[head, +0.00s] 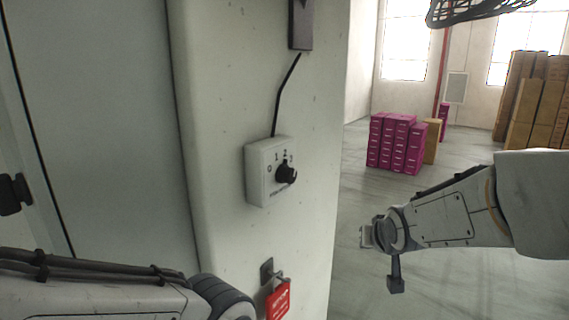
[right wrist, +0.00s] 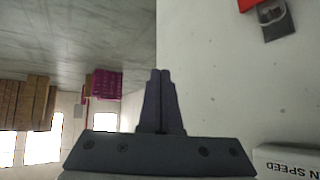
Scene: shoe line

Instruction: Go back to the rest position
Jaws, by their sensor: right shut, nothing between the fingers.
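My right arm enters from the right in the head view, with its wrist end (head: 372,235) just right of the pale machine panel (head: 225,150) and apart from it in the picture. In the right wrist view my right gripper (right wrist: 160,74) has its two dark fingers together, with nothing between them. My left arm shows at the lower left of the head view; its gripper is out of the picture. A white switch box (head: 262,180) with a black knob (head: 286,173) sits on the panel. Its corner, with upside-down lettering, also shows in the right wrist view (right wrist: 285,162).
A red tag (head: 279,300) hangs from a metal hasp below the switch box. A black cable runs up from the box. Magenta boxes (head: 393,143) and brown cartons (head: 530,100) stand far back. The floor (head: 365,200) right of the panel is open.

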